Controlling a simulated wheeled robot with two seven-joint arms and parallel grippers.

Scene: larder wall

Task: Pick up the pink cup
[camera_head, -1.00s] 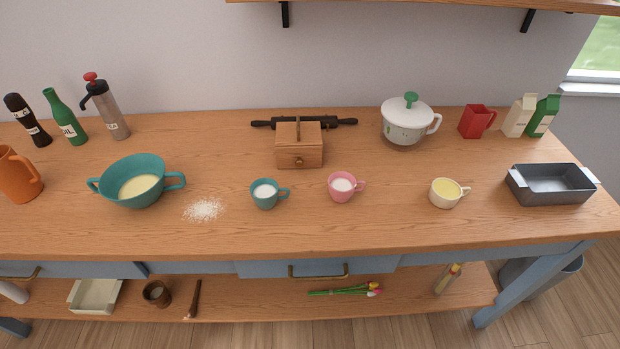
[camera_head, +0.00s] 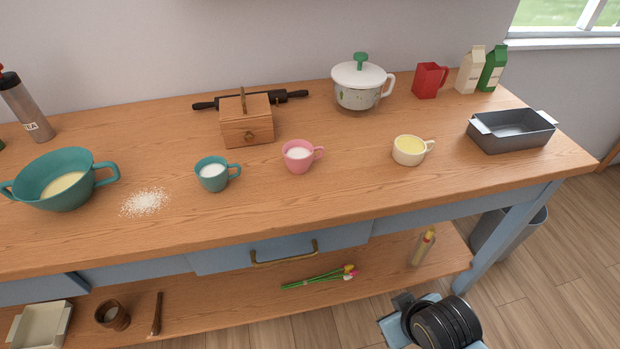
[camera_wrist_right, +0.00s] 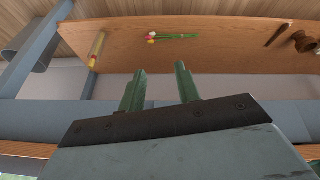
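The pink cup (camera_head: 298,157) stands upright on the wooden counter, with white contents and its handle to the right. A teal cup (camera_head: 212,174) stands to its left and a cream cup (camera_head: 408,151) to its right. In the right wrist view, my right gripper (camera_wrist_right: 159,82) has two green fingers held apart with nothing between them. It is away from the pink cup, which that view does not show. Part of my right arm shows at the bottom of the head view, below the counter's front edge. My left gripper is not in view.
A wooden box (camera_head: 247,124) stands behind the cups, with a rolling pin behind it. A teal bowl (camera_head: 62,184) and spilled white powder (camera_head: 144,203) lie to the left. A grey baking tin (camera_head: 510,132) is at the right end. The counter in front of the pink cup is clear.

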